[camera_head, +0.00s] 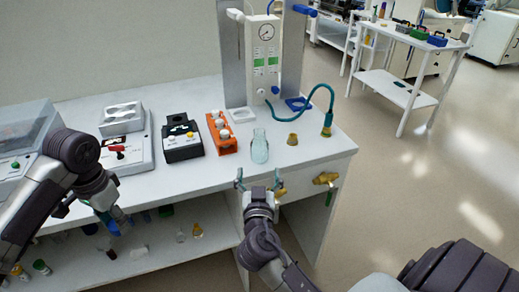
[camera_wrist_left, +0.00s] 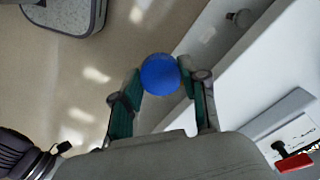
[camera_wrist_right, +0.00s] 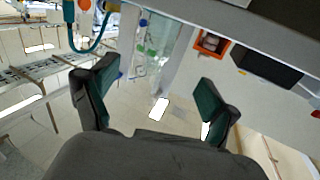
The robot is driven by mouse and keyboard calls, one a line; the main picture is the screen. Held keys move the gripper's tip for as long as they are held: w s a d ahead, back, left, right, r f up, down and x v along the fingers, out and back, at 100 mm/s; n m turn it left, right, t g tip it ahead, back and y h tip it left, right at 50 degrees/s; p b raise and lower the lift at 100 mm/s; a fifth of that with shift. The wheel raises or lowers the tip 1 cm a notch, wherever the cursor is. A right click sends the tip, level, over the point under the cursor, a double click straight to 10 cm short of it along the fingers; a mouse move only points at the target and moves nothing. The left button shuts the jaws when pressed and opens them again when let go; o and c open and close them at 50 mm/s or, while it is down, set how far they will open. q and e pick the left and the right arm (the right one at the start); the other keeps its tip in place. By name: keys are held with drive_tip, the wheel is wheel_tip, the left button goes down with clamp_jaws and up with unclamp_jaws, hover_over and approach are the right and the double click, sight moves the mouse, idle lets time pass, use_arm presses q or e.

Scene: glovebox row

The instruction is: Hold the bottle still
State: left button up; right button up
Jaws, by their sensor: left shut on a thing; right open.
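A clear, pale glass bottle (camera_head: 260,150) stands upright near the front edge of the white bench. It has no cap on its mouth. My right gripper (camera_head: 258,183) is open just in front of the bottle, its fingers pointing at it. In the right wrist view the bottle (camera_wrist_right: 165,48) shows beyond and between the open fingers (camera_wrist_right: 152,92), apart from them. My left gripper (camera_head: 118,222) is in front of the bench at the left. In the left wrist view its fingers (camera_wrist_left: 160,88) are shut on a round blue cap-like thing (camera_wrist_left: 160,74).
An orange rack (camera_head: 222,134) and a black box (camera_head: 182,142) stand left of the bottle. A small brass piece (camera_head: 292,139) and a teal hose (camera_head: 318,90) are at its right. A gauge panel (camera_head: 264,60) rises behind. A brass valve (camera_head: 326,178) juts from the bench edge.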

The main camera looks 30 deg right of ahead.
sight(260, 151)
use_arm(q)
wheel_tip(260, 151, up, 2)
drive_tip(key=shift+r+p, duration=0.1)
drive_tip(key=shift+p, duration=1)
use_arm(e)
drive_tip(key=x, duration=0.6)
drive_tip(key=shift+w+d, duration=0.15)
drive_tip(key=shift+w, duration=0.05)
drive_tip(key=shift+w+d, duration=0.1)
drive_tip(key=shift+w, duration=0.05)
use_arm(q)
wheel_tip(260, 151, up, 2)
drive_tip(key=shift+r+p, duration=0.1)
drive_tip(key=shift+p, duration=1)
use_arm(e)
drive_tip(key=x, duration=0.4)
drive_tip(key=shift+w+d+r, duration=0.2)
drive_tip(key=shift+d+r, duration=0.05)
drive_tip(key=shift+d, duration=0.05)
drive_tip(key=shift+w+d+f, duration=0.15)
drive_tip(key=shift+w+d, duration=0.05)
drive_tip(key=shift+w, duration=0.05)
